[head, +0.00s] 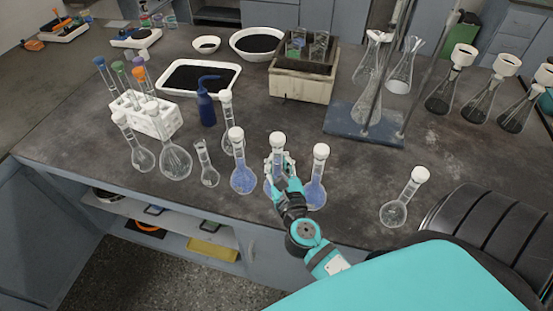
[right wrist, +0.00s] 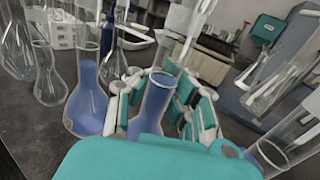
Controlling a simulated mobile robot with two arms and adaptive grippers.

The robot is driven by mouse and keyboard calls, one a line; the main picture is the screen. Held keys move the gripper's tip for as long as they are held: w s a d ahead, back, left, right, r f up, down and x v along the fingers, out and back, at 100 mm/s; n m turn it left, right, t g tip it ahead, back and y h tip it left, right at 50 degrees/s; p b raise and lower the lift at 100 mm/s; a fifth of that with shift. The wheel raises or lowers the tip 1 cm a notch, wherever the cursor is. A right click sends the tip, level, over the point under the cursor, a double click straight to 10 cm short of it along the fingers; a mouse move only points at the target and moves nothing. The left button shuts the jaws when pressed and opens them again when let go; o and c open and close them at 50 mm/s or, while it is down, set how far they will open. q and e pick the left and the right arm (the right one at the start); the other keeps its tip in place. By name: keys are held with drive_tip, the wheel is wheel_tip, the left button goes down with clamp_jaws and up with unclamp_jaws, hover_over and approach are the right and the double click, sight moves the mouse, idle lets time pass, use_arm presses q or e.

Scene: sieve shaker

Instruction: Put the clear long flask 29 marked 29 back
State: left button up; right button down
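Several long-necked flasks with white caps stand on the dark bench; their marks are too small to read, so I cannot tell which is 29. Clear ones include a left flask (head: 142,158), a larger flask (head: 175,162) and a lone flask (head: 394,213) at the right. Blue-filled flasks stand left (head: 243,180) and right (head: 314,193) of my right gripper (head: 279,165). Its fingers (right wrist: 162,98) are around the neck of another blue-filled flask (right wrist: 157,100); I cannot tell whether they press on it. This flask is upright, its lower part partly hidden. My left gripper is not in view.
A white rack (head: 155,125) with colour-capped tubes, a blue wash bottle (head: 206,108), a black-filled tray (head: 232,72) and a beige box (head: 300,88) stand behind. A stand base (head: 360,122) is right of centre. Clear bench lies before it, left of the lone flask.

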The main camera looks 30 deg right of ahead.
sight(279, 170)
drive_tip(key=shift+f+b, duration=0.4)
drive_tip(key=shift+b, duration=0.05)
idle(0.4)
idle(0.3)
unclamp_jaws()
idle(0.7)
idle(0.6)
drive_tip(key=shift+b+v, duration=0.4)
drive_tip(key=shift+v, duration=1.35)
drive_tip(key=shift+s+f, duration=0.1)
drive_tip(key=shift+b+v, duration=0.65)
drive_tip(key=shift+v, duration=1)
